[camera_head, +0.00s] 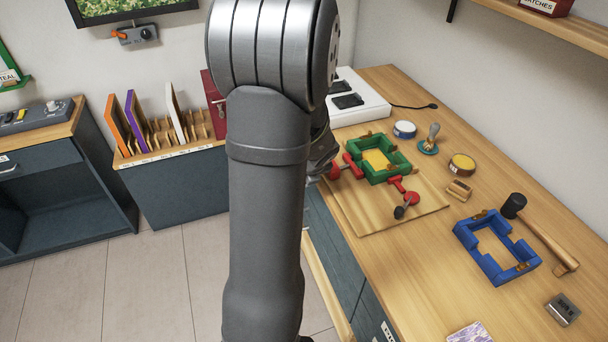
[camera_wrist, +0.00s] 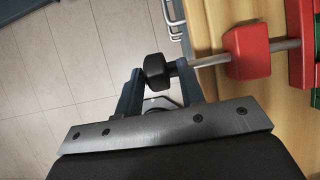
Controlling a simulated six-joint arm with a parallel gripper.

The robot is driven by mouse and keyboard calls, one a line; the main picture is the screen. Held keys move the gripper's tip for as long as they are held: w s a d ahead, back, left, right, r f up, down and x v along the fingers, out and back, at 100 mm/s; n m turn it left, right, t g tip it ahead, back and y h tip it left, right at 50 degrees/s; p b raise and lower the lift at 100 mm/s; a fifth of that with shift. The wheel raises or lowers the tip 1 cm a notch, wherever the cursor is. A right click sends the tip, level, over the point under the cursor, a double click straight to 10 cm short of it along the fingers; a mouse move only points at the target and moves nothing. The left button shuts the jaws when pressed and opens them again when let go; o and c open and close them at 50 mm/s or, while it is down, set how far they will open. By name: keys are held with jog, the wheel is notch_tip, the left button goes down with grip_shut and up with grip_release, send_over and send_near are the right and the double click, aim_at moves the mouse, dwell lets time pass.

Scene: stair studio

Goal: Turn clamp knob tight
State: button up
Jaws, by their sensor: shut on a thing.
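A red clamp (camera_head: 352,166) is on the frame's left side. A second red clamp (camera_head: 396,184) with a black knob (camera_head: 401,212) is at its front. In the wrist view, my gripper (camera_wrist: 157,77) is shut on the black clamp knob (camera_wrist: 155,68) of the left clamp. A grey shaft (camera_wrist: 208,60) runs from this knob to the red clamp body (camera_wrist: 248,52). In the head view my arm hides most of my gripper.
A white box (camera_head: 355,112) stands behind the green frame. Tiled floor lies left of the bench edge.

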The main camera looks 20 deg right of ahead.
jog(key=shift+a+t, duration=0.25)
jog(key=shift+t, duration=0.15)
jog(key=shift+c, duration=0.2)
jog(key=o, duration=0.7)
jog(key=shift+a, duration=0.1)
jog(key=shift+d, duration=0.2)
jog(key=shift+s, duration=0.1)
jog(key=v, duration=1.7)
jog(key=shift+s+r, duration=0.1)
jog(key=shift+r, duration=0.05)
